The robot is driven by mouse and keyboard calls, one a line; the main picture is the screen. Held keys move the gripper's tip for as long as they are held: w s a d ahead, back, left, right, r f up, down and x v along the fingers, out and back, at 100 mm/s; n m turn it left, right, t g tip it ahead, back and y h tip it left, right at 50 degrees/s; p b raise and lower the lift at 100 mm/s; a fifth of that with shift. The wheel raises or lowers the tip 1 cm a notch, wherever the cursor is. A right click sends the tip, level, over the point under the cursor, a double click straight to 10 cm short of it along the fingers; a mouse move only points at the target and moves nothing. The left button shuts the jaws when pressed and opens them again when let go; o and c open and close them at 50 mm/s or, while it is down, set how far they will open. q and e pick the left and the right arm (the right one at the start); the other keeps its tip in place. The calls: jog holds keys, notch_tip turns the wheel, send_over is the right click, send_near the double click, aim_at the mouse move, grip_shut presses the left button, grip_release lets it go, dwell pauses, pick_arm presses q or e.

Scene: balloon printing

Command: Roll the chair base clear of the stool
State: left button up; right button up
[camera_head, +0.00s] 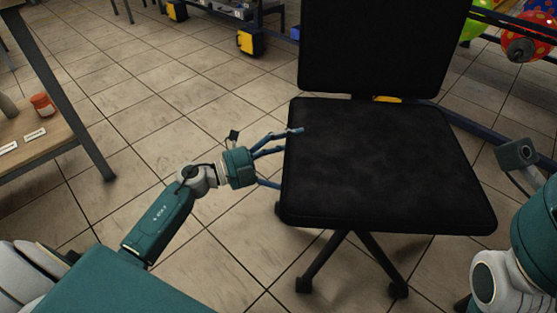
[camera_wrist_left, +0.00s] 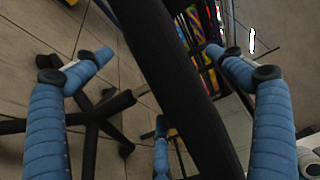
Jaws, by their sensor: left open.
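The chair has a black seat (camera_head: 385,175) and an upright backrest (camera_head: 380,45). Its dark base (camera_head: 330,262) with casters shows below the seat, partly hidden by it. My left gripper (camera_head: 289,157) is open at the seat's left edge, with fingers above and below that edge. In the left wrist view, the seat edge (camera_wrist_left: 180,90) runs between the spread blue fingers, and the base (camera_wrist_left: 92,118) shows at the left. I cannot tell whether the fingers touch the seat. I cannot make out a stool.
A table (camera_head: 62,135) with an orange-lidded jar (camera_head: 43,105) stands at the left. A dark rack with balloons (camera_head: 528,35) stands behind the chair at the right. The tiled floor between table and chair is clear.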

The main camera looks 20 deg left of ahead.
pick_arm(q)
jog(key=shift+x, duration=1.15)
jog(key=c, duration=2.1)
jog(key=shift+a, duration=0.15)
